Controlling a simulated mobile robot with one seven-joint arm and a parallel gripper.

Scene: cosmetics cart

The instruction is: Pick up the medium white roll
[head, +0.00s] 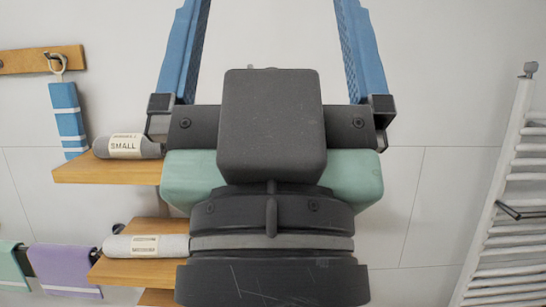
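A white roll (175,245) with a cream label lies on the lower wooden shelf at the left. Its label is too small to read, and its right end meets the outline of my gripper's body. A grey roll (152,149) with a label reading SMALL lies on the upper shelf. My gripper (272,20) fills the middle of the view, pointing up. Its two blue fingers are wide apart with nothing seen between them; their tips run past the top edge. My gripper is apart from the white roll, to its right in the picture.
The upper shelf (85,172) and lower shelf (115,271) jut out at the left. A blue striped towel (68,120) hangs from a hook rack; purple (65,268) and green (12,262) towels hang below. A white towel rail (515,160) stands right. A mint-green shape is mostly hidden behind my gripper.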

